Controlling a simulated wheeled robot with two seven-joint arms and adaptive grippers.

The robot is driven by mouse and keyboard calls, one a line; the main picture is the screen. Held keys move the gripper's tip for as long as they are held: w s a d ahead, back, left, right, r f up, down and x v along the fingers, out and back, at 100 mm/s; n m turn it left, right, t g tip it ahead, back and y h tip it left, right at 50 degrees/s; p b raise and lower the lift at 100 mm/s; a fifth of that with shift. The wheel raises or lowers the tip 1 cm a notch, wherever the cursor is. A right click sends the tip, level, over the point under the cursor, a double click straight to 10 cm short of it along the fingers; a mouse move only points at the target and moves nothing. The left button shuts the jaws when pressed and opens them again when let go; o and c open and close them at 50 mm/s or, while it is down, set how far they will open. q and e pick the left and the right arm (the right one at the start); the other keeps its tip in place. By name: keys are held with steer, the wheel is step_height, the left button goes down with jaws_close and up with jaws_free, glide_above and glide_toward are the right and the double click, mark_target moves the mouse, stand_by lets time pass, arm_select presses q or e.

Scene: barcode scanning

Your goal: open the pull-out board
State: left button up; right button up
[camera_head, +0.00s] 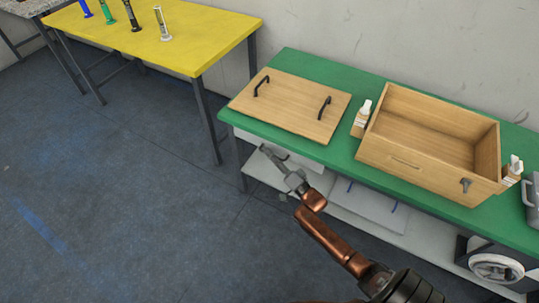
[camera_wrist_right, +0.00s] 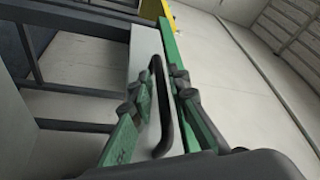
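My right gripper (camera_head: 273,157) is in front of the green table's front edge, below the wooden board with two black handles. In the right wrist view its two fingers (camera_wrist_right: 160,105) are spread apart. A dark curved bar handle (camera_wrist_right: 159,108) runs between the fingers, with a gap visible on both sides. Behind it is a pale flat panel (camera_wrist_right: 146,55) beside the green table edge; it looks like the pull-out board, but how far out it is I cannot tell. In the head view the gripper covers the handle. My left gripper is not in view.
The green table (camera_head: 345,150) carries the wooden board (camera_head: 290,108), an open wooden box (camera_head: 410,163) and small white-topped items beside it. A pale lower shelf (camera_head: 268,178) lies beneath. A yellow table (camera_head: 195,50) with scanners stands at the back left. Floor in front is clear.

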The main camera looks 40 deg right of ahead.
steer(key=shift+w+r, duration=0.1)
steer(key=shift+w, duration=0.15)
steer(key=shift+c, duration=0.7)
jaws_close()
